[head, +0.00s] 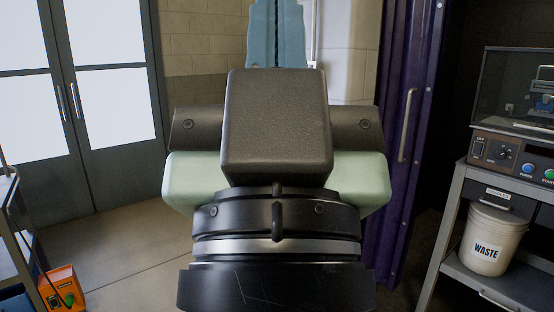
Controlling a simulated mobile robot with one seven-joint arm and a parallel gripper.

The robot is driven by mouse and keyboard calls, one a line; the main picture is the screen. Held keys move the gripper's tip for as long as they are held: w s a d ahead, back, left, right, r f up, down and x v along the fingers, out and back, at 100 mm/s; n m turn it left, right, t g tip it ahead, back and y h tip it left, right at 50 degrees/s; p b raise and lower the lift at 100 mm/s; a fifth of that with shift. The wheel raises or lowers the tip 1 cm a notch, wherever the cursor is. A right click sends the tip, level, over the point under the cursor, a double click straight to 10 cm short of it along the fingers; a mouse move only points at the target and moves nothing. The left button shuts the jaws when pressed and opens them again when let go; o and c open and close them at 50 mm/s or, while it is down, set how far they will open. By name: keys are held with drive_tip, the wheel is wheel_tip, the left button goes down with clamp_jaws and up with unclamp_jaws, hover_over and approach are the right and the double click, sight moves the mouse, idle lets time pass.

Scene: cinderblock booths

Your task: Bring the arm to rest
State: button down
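My gripper (278,22) is at the top middle of the head view, pointing away from me. Its two blue fingers lie side by side with only a thin seam between them, so it looks shut. The fingertips run up to the top edge of the picture, and I see nothing held in the part that shows. My wrist, with a dark block on top and pale green sides, fills the middle of the view and hides what lies behind it.
Grey double doors (84,150) with bright panes stand at the left. A purple door (400,150) stands right of my arm. At the right, a grey cart (455,215) carries a control box (515,155) and a white waste bucket (490,240). An orange box (62,290) sits low at left. Floor shows between.

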wheel_tip(320, 180, up, 14)
drive_tip(key=p, duration=1.1)
drive_tip(key=shift+p, duration=0.35)
